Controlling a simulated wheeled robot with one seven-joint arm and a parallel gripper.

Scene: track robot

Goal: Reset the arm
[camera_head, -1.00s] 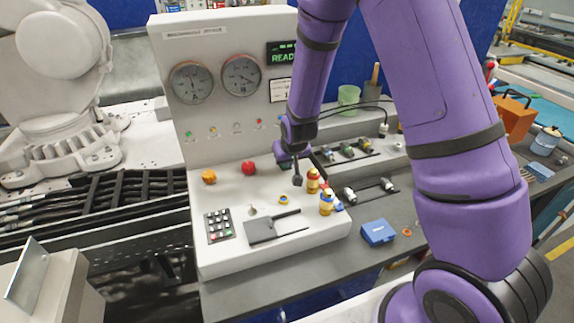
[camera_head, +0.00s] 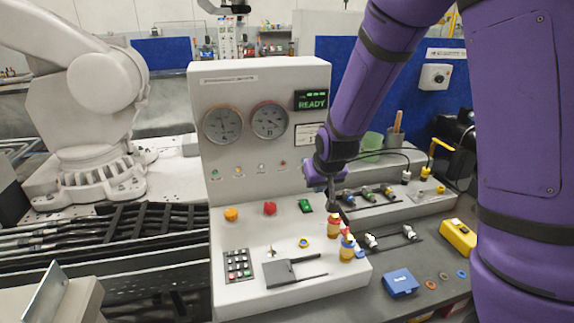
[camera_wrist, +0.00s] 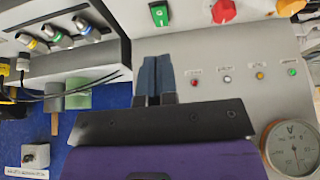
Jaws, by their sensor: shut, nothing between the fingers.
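My purple arm reaches in from the right in the head view. My gripper (camera_head: 333,198) hangs above the right part of the white control console (camera_head: 230,283), near a green switch (camera_head: 305,206). In the wrist view my gripper (camera_wrist: 154,62) has its two dark fingers together with nothing between them. The green switch (camera_wrist: 159,14) shows just past the fingertips there. I cannot tell how far the fingertips are from the console's surface.
A red knob (camera_head: 269,208), an orange knob (camera_head: 231,214) and a keypad (camera_head: 238,265) sit on the console. Yellow-and-red pieces (camera_head: 347,250) stand below my gripper. A blue box (camera_head: 400,282) and yellow box (camera_head: 458,236) lie on the grey bench. A white robot arm (camera_head: 105,85) stands at left.

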